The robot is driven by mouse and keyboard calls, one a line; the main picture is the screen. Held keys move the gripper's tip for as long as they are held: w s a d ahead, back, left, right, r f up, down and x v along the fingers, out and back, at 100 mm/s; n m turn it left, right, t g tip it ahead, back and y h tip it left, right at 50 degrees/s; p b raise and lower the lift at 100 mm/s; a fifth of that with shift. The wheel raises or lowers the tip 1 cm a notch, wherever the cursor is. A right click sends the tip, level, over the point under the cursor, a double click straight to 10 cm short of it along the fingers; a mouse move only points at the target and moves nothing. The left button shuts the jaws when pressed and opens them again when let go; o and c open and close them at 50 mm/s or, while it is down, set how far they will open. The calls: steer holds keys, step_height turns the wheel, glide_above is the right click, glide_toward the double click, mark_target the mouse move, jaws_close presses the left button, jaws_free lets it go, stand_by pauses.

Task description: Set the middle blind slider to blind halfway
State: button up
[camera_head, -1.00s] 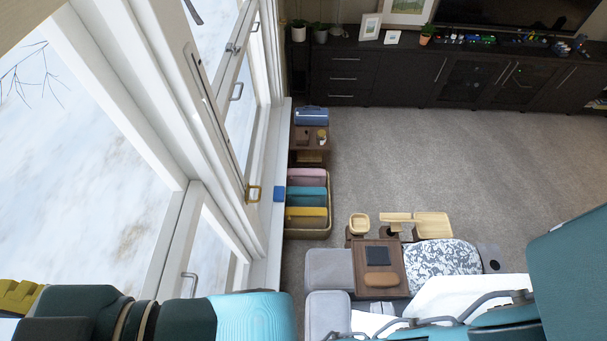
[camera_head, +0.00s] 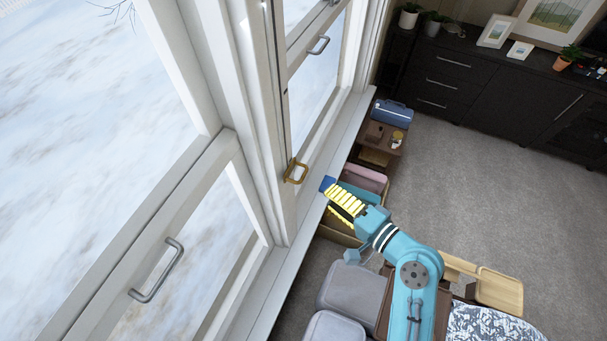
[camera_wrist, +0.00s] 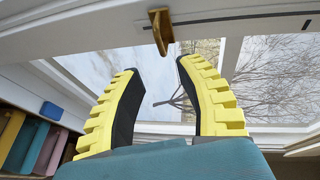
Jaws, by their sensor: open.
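The brass-coloured slider handle (camera_head: 296,171) is a squared loop on the white post between the windows, low on a dark slot (camera_head: 286,120) that runs up the post. My gripper (camera_head: 336,196) has yellow ribbed fingers and is to the right of the handle, with a visible gap in the picture. In the wrist view the handle (camera_wrist: 160,30) hangs beyond the two fingertips (camera_wrist: 157,67), roughly between them. The fingers are apart with nothing between them. The blind itself cannot be made out.
A small blue block (camera_head: 327,184) sits by the sill next to my fingers, and it also shows in the wrist view (camera_wrist: 51,111). Metal window handles (camera_head: 157,270) stick out at left. A basket of coloured items (camera_head: 362,180) and grey cushions (camera_head: 352,287) stand below.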

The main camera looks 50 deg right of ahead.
mark_target(304, 174)
steer(key=x, duration=1)
steer(key=shift+w+d, duration=0.15)
steer(key=shift+w, duration=0.15)
jaws_close()
